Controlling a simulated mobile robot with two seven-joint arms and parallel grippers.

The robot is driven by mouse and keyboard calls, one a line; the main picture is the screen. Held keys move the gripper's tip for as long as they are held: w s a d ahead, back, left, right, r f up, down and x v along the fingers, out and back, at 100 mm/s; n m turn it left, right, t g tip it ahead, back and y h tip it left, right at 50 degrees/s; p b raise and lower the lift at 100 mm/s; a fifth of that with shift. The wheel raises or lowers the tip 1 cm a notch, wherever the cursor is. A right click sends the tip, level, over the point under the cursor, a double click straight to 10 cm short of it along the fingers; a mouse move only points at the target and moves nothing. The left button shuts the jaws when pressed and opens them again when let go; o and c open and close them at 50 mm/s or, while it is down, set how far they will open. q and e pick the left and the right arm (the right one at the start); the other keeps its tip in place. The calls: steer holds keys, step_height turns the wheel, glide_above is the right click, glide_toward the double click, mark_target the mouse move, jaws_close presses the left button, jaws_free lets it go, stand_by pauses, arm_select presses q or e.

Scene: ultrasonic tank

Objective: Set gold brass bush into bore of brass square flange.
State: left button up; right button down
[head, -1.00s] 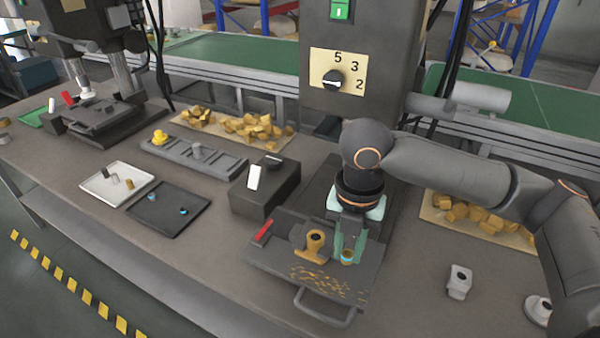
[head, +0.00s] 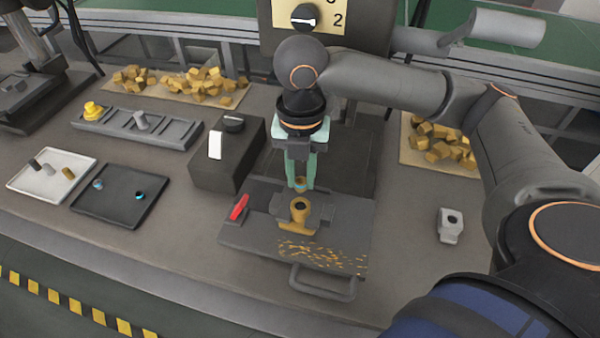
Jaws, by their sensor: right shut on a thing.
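My right gripper (head: 300,187) points down with its green fingers shut on the small gold brass bush (head: 300,183), which shows a blue band. The brass square flange (head: 300,221) sits in the grey fixture on the dark machine table, its dark round bore facing up. In the picture the bush is just above the bore, close to the flange's far side. I cannot tell the exact gap or whether they touch. The fingers hide part of the bush. My left gripper is not in view.
A red-handled lever (head: 239,207) is left of the flange, and brass chips lie in front. A black switch box (head: 227,155) stands at left. A black tray (head: 120,198) and white tray (head: 50,174) lie further left. A grey block (head: 451,225) stands at right.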

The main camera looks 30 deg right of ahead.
mark_target(300, 206)
step_height(300, 206, down, 3)
steer(key=b, duration=0.3)
steer(key=shift+f+b, duration=0.3)
steer(key=shift+f, duration=0.7)
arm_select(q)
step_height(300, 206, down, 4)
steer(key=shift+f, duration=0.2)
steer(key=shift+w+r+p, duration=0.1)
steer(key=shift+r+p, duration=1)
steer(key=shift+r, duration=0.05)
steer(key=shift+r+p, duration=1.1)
arm_select(e)
steer(key=shift+f, duration=0.4)
stand_by(0.6)
stand_by(0.4)
steer(key=shift+c, duration=0.7)
jaws_free()
